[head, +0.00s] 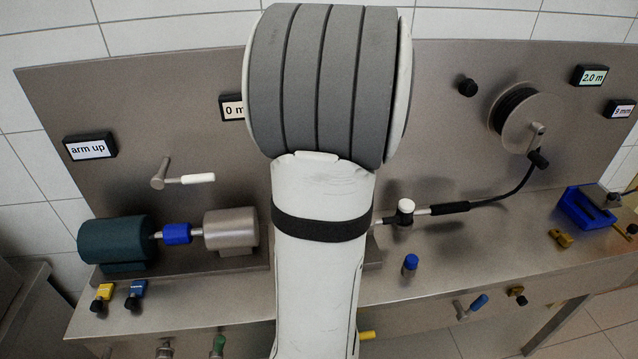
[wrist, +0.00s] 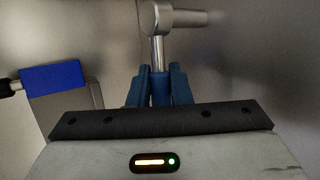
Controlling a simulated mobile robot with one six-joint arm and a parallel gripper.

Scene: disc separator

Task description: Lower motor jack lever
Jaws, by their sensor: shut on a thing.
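In the wrist view, my gripper (wrist: 161,78) has two blue fingers closed on a steel lever (wrist: 157,50). The lever is upright in that view. At its top is a round steel hub, with a thicker bar running off to the right, blurred. In the head view my arm hides the gripper and the held lever. A lever with a white handle (head: 197,179) on the back panel, below the "arm up" display (head: 90,147), points right. A green motor (head: 124,240) stands on the bench at left, joined by a blue coupling (head: 177,234) to a steel cylinder (head: 230,231).
A blue block (wrist: 54,77) is left of my fingers in the wrist view. In the head view, a white-topped valve (head: 405,207), blue-capped knob (head: 410,263), hose reel (head: 522,120) and blue bin (head: 588,208) are to the right. A blue-handled lever (head: 478,303) is on the bench front.

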